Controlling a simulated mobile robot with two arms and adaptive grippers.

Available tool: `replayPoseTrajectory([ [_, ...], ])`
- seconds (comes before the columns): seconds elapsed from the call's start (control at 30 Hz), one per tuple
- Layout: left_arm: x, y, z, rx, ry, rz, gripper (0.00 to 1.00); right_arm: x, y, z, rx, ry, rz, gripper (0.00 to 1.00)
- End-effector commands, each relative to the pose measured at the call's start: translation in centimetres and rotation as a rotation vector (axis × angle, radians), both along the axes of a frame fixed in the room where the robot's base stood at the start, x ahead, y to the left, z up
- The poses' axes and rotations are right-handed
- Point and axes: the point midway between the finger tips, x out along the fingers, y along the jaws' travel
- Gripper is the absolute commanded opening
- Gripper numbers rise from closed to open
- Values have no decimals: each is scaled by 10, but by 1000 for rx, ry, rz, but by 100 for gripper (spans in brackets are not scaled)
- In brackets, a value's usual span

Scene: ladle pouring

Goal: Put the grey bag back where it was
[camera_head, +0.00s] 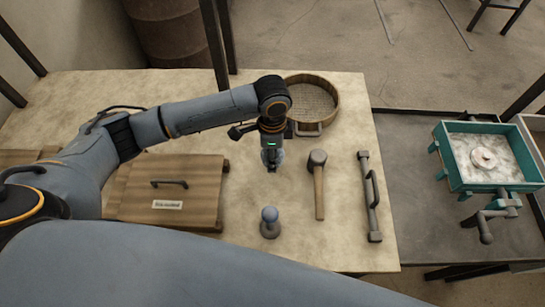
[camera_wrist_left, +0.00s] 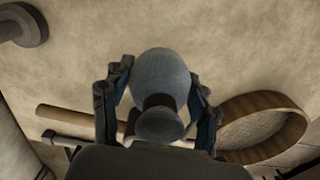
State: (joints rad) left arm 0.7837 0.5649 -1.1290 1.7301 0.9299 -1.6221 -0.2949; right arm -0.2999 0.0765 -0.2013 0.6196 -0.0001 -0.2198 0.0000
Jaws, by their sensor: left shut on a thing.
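The grey bag (camera_wrist_left: 160,80) is rounded and blue-grey, with a narrower gathered neck. My left gripper (camera_wrist_left: 158,95) is shut on it, one finger on each side, in the left wrist view. In the head view, my left gripper (camera_head: 271,165) points down over the light tabletop (camera_head: 235,215), left of the mallet; the bag is mostly hidden there, and I cannot tell its height. A similar blue-grey rounded piece on a grey base (camera_head: 270,224) stands nearer the front. My right gripper is not in view.
A wooden mallet (camera_head: 319,185) and a grey bar with a handle (camera_head: 370,200) lie to the right. A round sieve (camera_head: 332,100) is behind. A lidded wooden box (camera_head: 165,193) is at left. A teal-framed box (camera_head: 490,182) stands on the dark table at right.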

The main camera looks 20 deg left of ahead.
Motion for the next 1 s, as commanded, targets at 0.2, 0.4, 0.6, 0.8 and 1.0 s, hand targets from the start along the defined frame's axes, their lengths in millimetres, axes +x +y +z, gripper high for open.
replayPoseTrajectory([
  [0.2,-1,0,-27,1,1,0,27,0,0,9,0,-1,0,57],
  [0.4,-1,-1,-29,0,-1,-1,27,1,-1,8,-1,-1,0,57],
  [0.6,-1,0,-32,1,-1,0,64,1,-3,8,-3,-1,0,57],
  [0.8,-1,0,-32,1,0,0,82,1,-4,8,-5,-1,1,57],
  [1.0,-1,0,-31,1,-1,0,82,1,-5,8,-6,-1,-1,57],
])
